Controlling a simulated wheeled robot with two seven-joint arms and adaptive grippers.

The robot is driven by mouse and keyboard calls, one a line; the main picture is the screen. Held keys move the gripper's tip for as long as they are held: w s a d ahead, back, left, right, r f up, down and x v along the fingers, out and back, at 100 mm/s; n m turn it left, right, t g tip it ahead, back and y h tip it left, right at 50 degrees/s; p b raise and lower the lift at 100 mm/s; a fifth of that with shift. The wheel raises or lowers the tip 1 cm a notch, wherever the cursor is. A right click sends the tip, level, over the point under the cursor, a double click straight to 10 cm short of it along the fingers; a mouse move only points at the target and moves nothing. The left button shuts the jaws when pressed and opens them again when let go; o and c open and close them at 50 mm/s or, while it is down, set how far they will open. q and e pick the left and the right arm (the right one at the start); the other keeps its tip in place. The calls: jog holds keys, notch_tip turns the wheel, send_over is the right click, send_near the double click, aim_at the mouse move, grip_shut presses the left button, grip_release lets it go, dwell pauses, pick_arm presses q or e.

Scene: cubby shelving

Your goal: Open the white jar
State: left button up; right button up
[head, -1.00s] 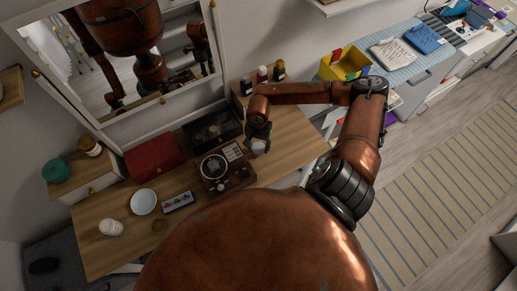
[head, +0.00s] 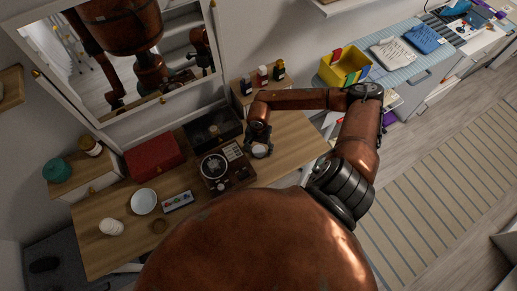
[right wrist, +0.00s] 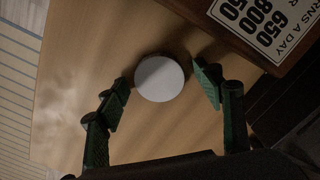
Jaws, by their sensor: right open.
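The white jar (right wrist: 160,79) shows from above in the right wrist view as a plain white disc on the wooden table; its sides are hidden. In the head view a pale part of the jar (head: 261,151) shows at my right gripper (head: 260,147), just right of the brown record player. In the right wrist view my right gripper (right wrist: 164,94) is open, with one green-padded finger on each side of the jar. A gap shows between the jar and each finger. My left gripper is not in view.
The record player (head: 222,170) with its printed card stands close to the left of my right gripper. A black box (head: 212,128), red box (head: 153,154), white bowl (head: 143,201) and another white container (head: 111,227) are farther left. Small bottles (head: 263,74) stand behind.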

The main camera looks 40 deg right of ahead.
aim_at(259, 151)
jog(key=shift+r, duration=0.25)
notch_tip(259, 151, up, 12)
dwell(0.4)
jog(key=shift+f, duration=0.15)
